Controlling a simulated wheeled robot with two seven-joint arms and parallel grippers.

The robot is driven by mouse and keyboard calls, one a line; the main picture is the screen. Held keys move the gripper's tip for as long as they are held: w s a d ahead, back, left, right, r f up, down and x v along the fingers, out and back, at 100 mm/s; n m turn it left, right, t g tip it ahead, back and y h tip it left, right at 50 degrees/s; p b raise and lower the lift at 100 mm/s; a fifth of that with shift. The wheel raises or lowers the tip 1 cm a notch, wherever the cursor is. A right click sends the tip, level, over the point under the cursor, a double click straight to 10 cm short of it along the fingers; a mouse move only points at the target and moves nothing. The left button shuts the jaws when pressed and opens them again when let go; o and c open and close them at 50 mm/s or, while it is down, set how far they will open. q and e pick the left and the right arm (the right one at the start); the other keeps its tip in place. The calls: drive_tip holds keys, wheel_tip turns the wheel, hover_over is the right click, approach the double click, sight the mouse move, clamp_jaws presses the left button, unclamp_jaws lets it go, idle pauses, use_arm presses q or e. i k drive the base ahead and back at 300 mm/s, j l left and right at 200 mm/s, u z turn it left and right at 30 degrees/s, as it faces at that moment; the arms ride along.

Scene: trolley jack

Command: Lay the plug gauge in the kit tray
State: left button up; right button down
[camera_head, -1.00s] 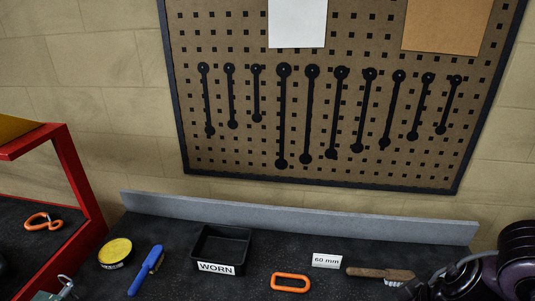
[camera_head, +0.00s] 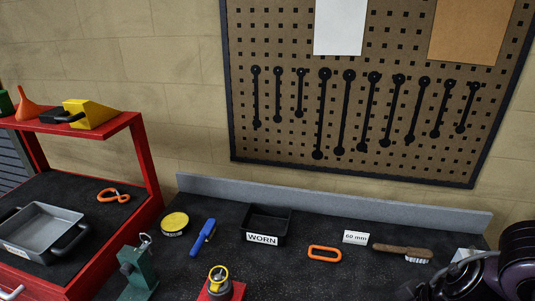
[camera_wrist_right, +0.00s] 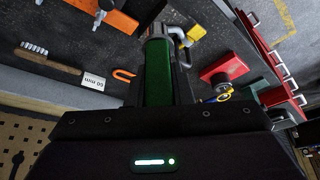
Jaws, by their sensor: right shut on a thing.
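The right gripper (camera_wrist_right: 160,88) is shut on a green cylinder, apparently the handle of the plug gauge (camera_wrist_right: 158,70), in the right wrist view. The grip hides its near end. A grey tray (camera_head: 77,238), apparently the kit tray, rests on the dark top of the red cart at the left of the head view. Its front label is too small to read. My right arm (camera_head: 515,262) shows at the lower right of the head view, over the bench and far from the tray. The left gripper is not in view.
The red cart (camera_head: 148,165) has an upper shelf with a yellow wedge-shaped thing (camera_head: 90,113) above the tray's level. Between cart and arm stand a green stand (camera_head: 138,272) and a red-based fixture (camera_head: 218,288). A black WORN bin (camera_head: 262,240) and brush (camera_head: 402,250) are farther back.

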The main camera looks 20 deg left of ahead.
sight(42, 245)
drive_tip(key=k+j, duration=0.1)
drive_tip(key=j, duration=0.2)
drive_tip(key=k+j+u, duration=0.15)
drive_tip(key=j, duration=0.2)
drive_tip(key=k+j, duration=0.1)
drive_tip(key=j, duration=0.2)
drive_tip(key=k+j+u, duration=0.1)
drive_tip(key=j, duration=0.25)
drive_tip(key=k+j+u, duration=0.2)
drive_tip(key=j, duration=0.9)
drive_tip(key=j+u, duration=0.2)
drive_tip(key=j, duration=0.9)
drive_tip(key=i+j+u, duration=0.2)
drive_tip(key=i+j, duration=0.35)
drive_tip(key=j, duration=0.15)
drive_tip(key=i+l, duration=0.1)
drive_tip(key=i, duration=0.2)
drive_tip(key=u, duration=0.05)
